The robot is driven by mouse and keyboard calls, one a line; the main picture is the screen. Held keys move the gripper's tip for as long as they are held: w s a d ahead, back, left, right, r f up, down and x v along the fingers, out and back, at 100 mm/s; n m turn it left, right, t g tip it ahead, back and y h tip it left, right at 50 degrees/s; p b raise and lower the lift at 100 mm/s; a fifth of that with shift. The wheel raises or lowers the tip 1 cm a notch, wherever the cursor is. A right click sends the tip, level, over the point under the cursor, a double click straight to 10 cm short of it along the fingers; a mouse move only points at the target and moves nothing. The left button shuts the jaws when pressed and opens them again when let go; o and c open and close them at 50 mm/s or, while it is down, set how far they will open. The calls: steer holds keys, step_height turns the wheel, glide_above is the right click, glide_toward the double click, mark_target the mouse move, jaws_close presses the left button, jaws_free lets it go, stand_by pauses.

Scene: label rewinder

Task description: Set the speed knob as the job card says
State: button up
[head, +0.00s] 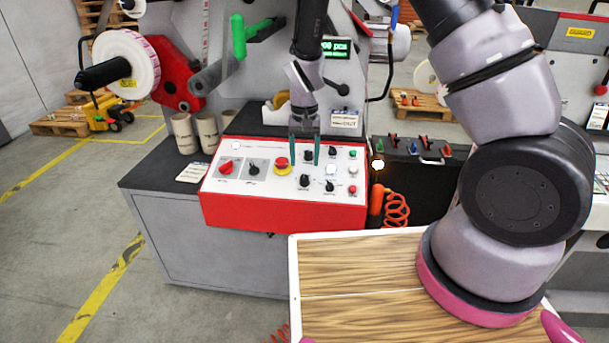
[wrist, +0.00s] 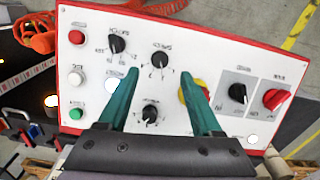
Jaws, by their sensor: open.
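The red control box with a white sloping panel (head: 255,150) carries several black knobs. My gripper (head: 304,149) is open and empty above the panel. In the wrist view its teal fingertips (wrist: 160,74) point at the lower-left knob (wrist: 160,59), apart from it. White cards lie left of the box (head: 193,172) and stand behind it (head: 345,120); their text is unreadable.
A red knob (head: 226,167), a larger black knob (head: 254,168) and a red-and-yellow stop button (head: 282,164) sit left on the panel. Push buttons (head: 352,172) line its right side. Cardboard cores (head: 207,132) stand behind left. A wooden top (head: 355,270) is in front.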

mark_target(305, 177)
step_height(305, 177, down, 6)
steer(key=shift+f, duration=0.1)
jaws_close()
